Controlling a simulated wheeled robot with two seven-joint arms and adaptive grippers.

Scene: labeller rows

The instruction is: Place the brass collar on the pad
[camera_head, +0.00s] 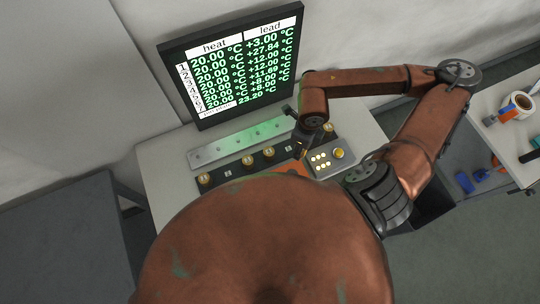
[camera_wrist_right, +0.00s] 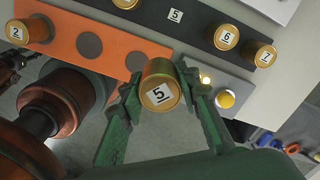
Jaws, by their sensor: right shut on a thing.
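A brass collar (camera_wrist_right: 159,92) labelled 5 is held between the green fingers of my right gripper (camera_wrist_right: 163,103) in the right wrist view. It looks raised, with its label facing the camera. In the head view my right gripper (camera_head: 303,148) is over the orange plate (camera_head: 292,168), and the held collar is hard to make out there. The orange plate (camera_wrist_right: 66,36) has round grey pads (camera_wrist_right: 89,45) and (camera_wrist_right: 136,61), both bare. A collar labelled 2 (camera_wrist_right: 30,31) stands at its left end. My left gripper does not show in either view.
A black strip (camera_wrist_right: 150,13) holds collars labelled 6 (camera_wrist_right: 227,37) and 7 (camera_wrist_right: 261,54), with a bare label 5 between collars. A button panel (camera_head: 331,158) with a yellow button (camera_wrist_right: 225,99) is beside the plate. A screen (camera_head: 235,66) stands behind. My copper arm part hides the front.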

